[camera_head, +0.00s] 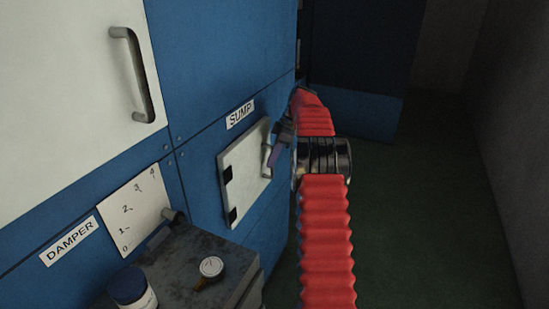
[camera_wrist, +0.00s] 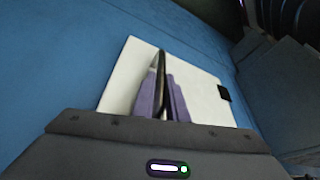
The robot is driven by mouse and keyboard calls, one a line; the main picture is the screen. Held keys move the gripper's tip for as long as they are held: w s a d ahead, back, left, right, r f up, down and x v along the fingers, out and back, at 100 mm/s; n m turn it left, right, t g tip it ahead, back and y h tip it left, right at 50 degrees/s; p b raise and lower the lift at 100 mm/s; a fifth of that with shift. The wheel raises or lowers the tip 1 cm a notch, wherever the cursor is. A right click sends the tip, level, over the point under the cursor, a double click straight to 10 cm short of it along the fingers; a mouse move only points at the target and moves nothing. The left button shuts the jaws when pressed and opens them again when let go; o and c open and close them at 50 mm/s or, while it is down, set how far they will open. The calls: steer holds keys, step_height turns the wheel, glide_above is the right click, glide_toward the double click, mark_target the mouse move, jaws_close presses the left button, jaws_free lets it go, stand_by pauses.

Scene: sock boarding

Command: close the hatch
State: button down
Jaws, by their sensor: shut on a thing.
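The hatch (camera_head: 240,172) is a small white panel under the SUMP label on the blue cabinet, with black hinges on its left edge. It lies flat against the cabinet face or nearly so; I cannot tell whether it is fully flush. My gripper (camera_head: 278,150) is at its right edge, shut on the metal hatch handle (camera_head: 266,150). In the wrist view the purple fingers of my gripper (camera_wrist: 162,88) stand on both sides of the handle (camera_wrist: 161,62), in front of the white hatch (camera_wrist: 122,75). The fingers cover part of the handle.
A white cabinet door (camera_head: 70,80) with a handle is at upper left, above the DAMPER scale (camera_head: 133,212). Green floor (camera_head: 430,220) is clear at right.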

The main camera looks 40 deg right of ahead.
steer(key=shift+w+r, duration=0.15)
steer(key=shift+w, duration=0.15)
steer(key=c, duration=2)
jaws_free()
steer(key=shift+w, duration=0.15)
steer(key=shift+o, duration=1.2)
steer(key=shift+a, duration=0.1)
steer(key=v, duration=1.3)
steer(key=shift+s, duration=0.3)
steer(key=shift+r, duration=0.15)
